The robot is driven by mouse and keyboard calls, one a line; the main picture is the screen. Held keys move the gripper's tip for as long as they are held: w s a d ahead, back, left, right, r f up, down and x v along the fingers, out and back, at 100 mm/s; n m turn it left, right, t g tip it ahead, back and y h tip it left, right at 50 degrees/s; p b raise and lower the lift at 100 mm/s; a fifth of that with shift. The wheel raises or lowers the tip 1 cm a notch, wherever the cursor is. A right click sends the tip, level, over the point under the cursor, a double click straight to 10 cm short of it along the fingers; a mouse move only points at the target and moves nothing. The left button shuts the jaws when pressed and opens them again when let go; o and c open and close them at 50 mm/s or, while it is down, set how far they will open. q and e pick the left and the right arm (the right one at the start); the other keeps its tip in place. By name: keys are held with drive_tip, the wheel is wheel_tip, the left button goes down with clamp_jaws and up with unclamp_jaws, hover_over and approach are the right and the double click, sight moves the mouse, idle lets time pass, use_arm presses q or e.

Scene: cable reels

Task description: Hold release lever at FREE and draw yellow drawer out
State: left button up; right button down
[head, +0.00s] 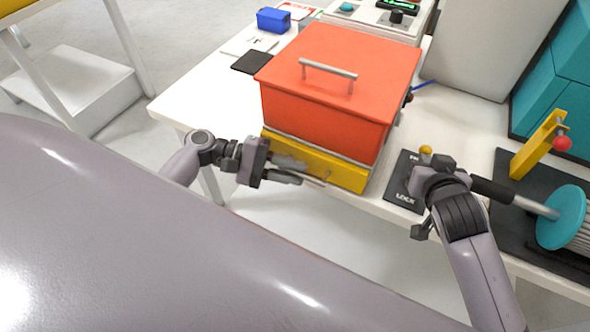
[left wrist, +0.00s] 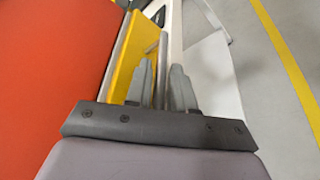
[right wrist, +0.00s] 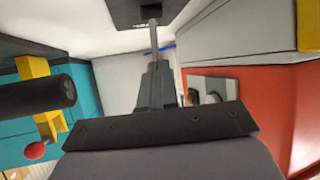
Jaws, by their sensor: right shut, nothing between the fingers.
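The yellow drawer (head: 345,176) sits at the bottom of the orange-red box (head: 325,115). It also shows in the left wrist view (left wrist: 128,50). My left gripper (head: 304,175) is at the drawer front, fingers apart, with the drawer's metal handle bar (left wrist: 163,50) between them and a gap visible. The release lever's yellow knob (head: 425,150) stands near the partly hidden upper label of the black plate (head: 403,190); LOCK is at the near end. My right gripper (head: 427,168) is shut and empty at the lever. The metal lever rod (right wrist: 154,35) shows just beyond its fingertips; contact is unclear.
A teal reel (head: 562,215) with a black-gripped handle (head: 493,190) lies right of my right gripper. A yellow bracket with a red knob (head: 562,143) stands behind it. A blue block (head: 273,20) and a control box (head: 375,20) are at the back. The floor before the drawer is clear.

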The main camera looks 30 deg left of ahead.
use_arm(q)
drive_tip(key=shift+w+d+f, duration=0.1)
drive_tip(key=shift+w+d, duration=0.05)
drive_tip(key=shift+d, duration=0.25)
drive_tip(key=shift+c, duration=0.3)
clamp_jaws()
drive_tip(key=s, duration=0.5)
drive_tip(key=shift+o, duration=0.3)
unclamp_jaws()
drive_tip(key=shift+a, duration=0.1)
